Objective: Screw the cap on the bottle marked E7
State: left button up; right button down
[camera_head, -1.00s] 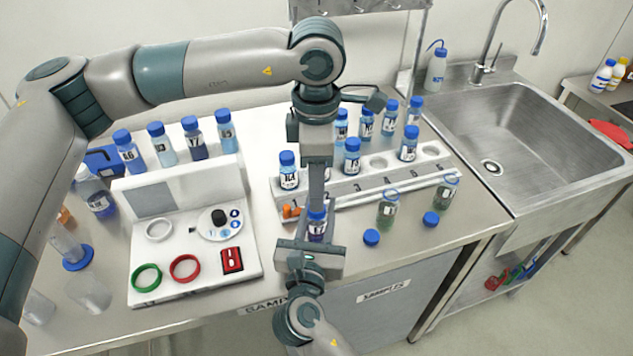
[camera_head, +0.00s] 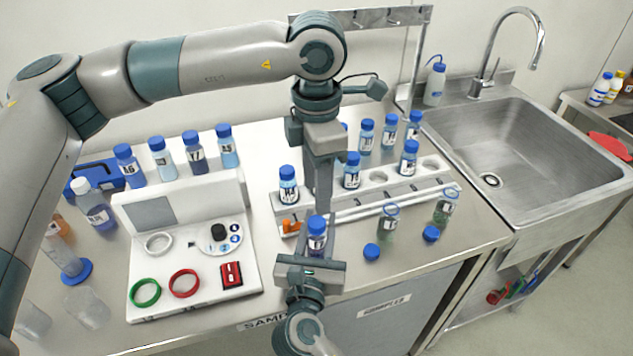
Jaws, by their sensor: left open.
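A small bottle (camera_head: 317,243) with a blue cap (camera_head: 317,223) stands upright near the bench's front edge; the cap sits on its neck. Its label is too small to read, so I cannot confirm E7. My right gripper (camera_head: 314,258) reaches in from the bottom and appears shut on the lower part of this bottle, hiding its base. My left gripper (camera_head: 319,205) points straight down above the cap, with its jaws open and empty. The fingers are seen nearly edge-on, so the small gap to the cap is hard to judge.
A white rack (camera_head: 407,180) with several capped bottles stands just behind. Two uncapped bottles, one left (camera_head: 388,224) and one right (camera_head: 444,209), stand in front, with loose blue caps (camera_head: 372,251) nearby. A white station (camera_head: 205,290) is left; the sink (camera_head: 535,145) is right.

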aim_at(317, 221)
pick_arm(q)
jog(key=shift+f, duration=3.8)
grip_shut()
jog(key=shift+o, duration=0.7)
grip_release()
notch_tip(317, 221, up, 12)
